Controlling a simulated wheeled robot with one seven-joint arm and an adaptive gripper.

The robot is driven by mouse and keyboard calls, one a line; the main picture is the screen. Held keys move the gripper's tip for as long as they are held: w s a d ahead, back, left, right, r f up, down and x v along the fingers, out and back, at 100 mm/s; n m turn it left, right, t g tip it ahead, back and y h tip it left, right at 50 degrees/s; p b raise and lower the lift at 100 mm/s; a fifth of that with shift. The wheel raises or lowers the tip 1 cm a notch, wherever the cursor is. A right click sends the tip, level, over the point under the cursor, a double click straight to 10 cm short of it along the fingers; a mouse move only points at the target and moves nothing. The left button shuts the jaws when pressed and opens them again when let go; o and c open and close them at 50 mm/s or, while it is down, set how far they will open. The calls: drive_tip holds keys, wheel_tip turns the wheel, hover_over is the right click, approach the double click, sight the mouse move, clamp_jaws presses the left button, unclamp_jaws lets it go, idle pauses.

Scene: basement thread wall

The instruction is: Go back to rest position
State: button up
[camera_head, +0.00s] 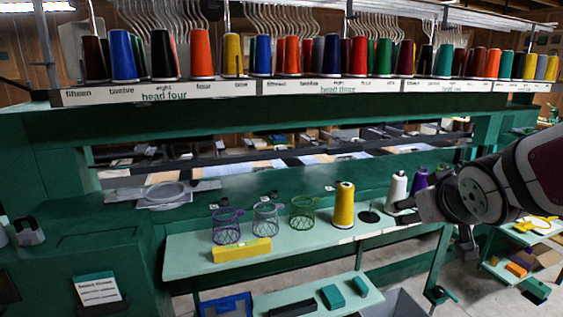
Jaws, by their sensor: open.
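My arm comes in from the right edge, and my gripper (404,212) is at its left end, with small dark fingers pointing left. It is open, and no thread cone shows between the fingers. It is close to the lower right side of a white thread cone (396,188) on the pale green shelf (190,262); I cannot tell whether they touch. A purple cone (419,181) stands just behind my arm and is partly hidden by it. A yellow cone (343,205) stands upright to the left, with an empty dark round holder (370,216) between it and the white cone.
Purple (226,228), grey (266,220) and green (302,213) wire baskets and a yellow block (241,250) sit on the shelf. Thread cones line the rack above. A lower shelf (270,299) holds teal and dark blocks. A grey bin (394,303) stands on the floor.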

drive_tip(key=s+a+g+y+p, duration=0.1)
drive_tip(key=s+a+g, duration=0.2)
drive_tip(key=s, duration=1)
drive_tip(key=s+a+r+m+g+p, duration=0.1)
drive_tip(key=s+a+g+p, duration=0.1)
drive_tip(key=s, duration=1.1)
drive_tip(key=shift+a+g+y, duration=0.4)
drive_tip(key=shift+a+g, duration=0.3)
drive_tip(key=shift+a, duration=0.5)
